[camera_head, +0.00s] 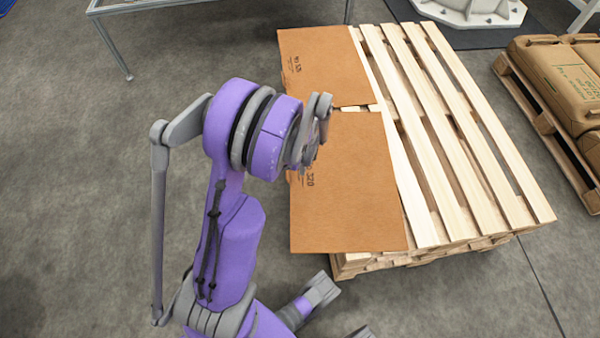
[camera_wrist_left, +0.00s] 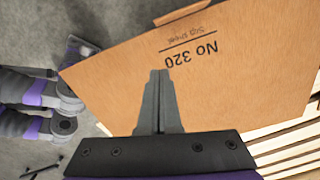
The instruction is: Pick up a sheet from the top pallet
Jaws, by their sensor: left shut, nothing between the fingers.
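A brown cardboard sheet (camera_head: 345,205) printed "No 320" lies flat on the near left part of the slatted wooden pallet (camera_head: 455,150). A second brown sheet (camera_head: 325,65) lies just behind it. My left gripper (camera_head: 308,152) is over the near sheet by its printed left side, partly hidden by my own wrist. In the left wrist view its dark fingers (camera_wrist_left: 160,95) are shut and empty above the near sheet (camera_wrist_left: 240,85), pointing toward the print. I cannot tell whether the fingertips touch the sheet.
Another pallet with brown sacks (camera_head: 565,70) stands at the right. A metal-framed table (camera_head: 120,12) is at the back left, and a pale base (camera_head: 468,10) stands behind the pallet. Grey floor at the left is clear.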

